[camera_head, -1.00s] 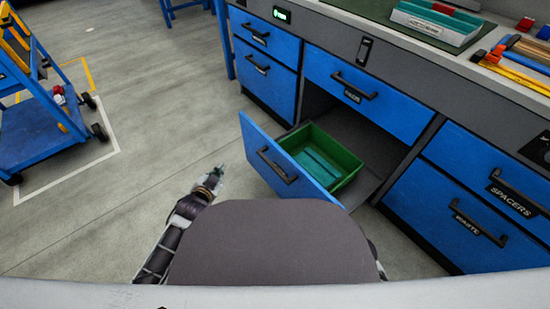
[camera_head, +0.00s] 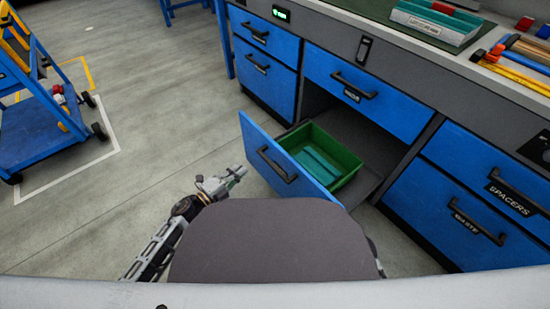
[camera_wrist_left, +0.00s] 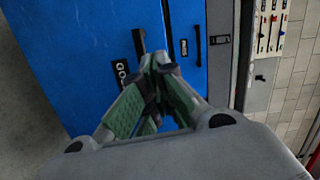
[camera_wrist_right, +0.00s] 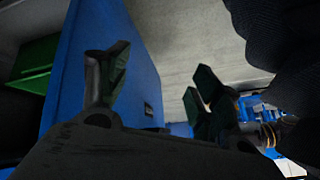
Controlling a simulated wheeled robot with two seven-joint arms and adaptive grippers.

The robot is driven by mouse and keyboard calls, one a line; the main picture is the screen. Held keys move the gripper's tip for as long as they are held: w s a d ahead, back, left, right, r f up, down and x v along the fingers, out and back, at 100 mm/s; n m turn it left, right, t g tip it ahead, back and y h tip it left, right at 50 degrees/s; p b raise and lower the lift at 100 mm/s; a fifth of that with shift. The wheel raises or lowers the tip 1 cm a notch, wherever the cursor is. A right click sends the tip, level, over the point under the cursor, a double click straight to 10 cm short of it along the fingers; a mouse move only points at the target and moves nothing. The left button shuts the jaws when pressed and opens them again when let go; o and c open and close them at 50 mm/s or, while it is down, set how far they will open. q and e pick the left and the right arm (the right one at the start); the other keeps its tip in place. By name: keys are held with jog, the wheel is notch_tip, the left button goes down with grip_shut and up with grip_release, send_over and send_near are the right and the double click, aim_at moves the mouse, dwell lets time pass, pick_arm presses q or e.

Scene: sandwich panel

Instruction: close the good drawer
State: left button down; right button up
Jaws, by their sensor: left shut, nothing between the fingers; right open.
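The good drawer stands pulled out below the bench in the head view, with its blue front (camera_head: 255,138) and black handle (camera_head: 277,165). A green bin (camera_head: 345,160) sits in it. My left gripper (camera_head: 241,171) is shut and empty, to the left of the drawer front at about handle height. In the left wrist view, the shut fingers (camera_wrist_left: 158,65) point toward the blue front (camera_wrist_left: 75,60), beside a partly hidden label starting "GO" (camera_wrist_left: 121,72). My right gripper (camera_wrist_right: 150,85) is open and empty beside a blue panel (camera_wrist_right: 62,100); the green bin (camera_wrist_right: 35,62) shows at left there.
Shut blue drawers, including waste (camera_head: 445,205) and spacers (camera_head: 480,160), stand right of the open drawer. A blue cart (camera_head: 45,135) stands at the far left. The floor (camera_head: 150,100) between cart and drawer is clear.

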aim_at(281, 154)
pick_arm(q)
jog(key=s+d+m+g+h, duration=0.2)
jog(key=m, duration=0.1)
jog(key=shift+s+d, duration=0.15)
jog(key=shift+s, duration=0.25)
jog(key=shift+w+d, duration=0.1)
jog(key=shift+b+x, duration=2.25)
jog(key=shift+x, duration=4.55)
pick_arm(e)
jog(key=shift+y, duration=0.3)
jog(key=f, duration=0.4)
jog(key=shift+w+a, duration=0.2)
jog(key=shift+a, duration=0.2)
pick_arm(q)
jog(key=shift+w+d, duration=0.1)
pick_arm(e)
jog(key=shift+w+r, duration=0.1)
